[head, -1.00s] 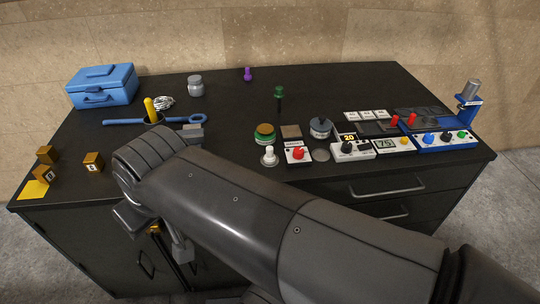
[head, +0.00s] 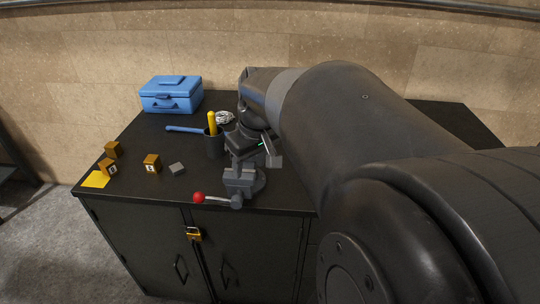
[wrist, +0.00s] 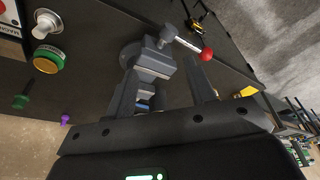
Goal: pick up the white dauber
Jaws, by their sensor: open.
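The white dauber (wrist: 45,20), a small white knob on a round metallic base, stands at the upper left of the wrist view, beside a green-and-yellow jar (wrist: 48,61). In the head view my arm hides it. My gripper (wrist: 160,62) is open, its two fingers apart, pointing toward the grey vise (wrist: 152,64) and well to the side of the dauber. Nothing is seen held between the fingers. In the head view my gripper (head: 258,146) hangs over the bench just behind the vise.
The vise's red-ball handle (head: 199,197) sticks out at the bench's front edge. A dark cup (head: 214,145) with a yellow-handled tool, a blue toolbox (head: 171,94) and brown cubes (head: 152,163) stand to the left. My arm covers most of the bench's right side.

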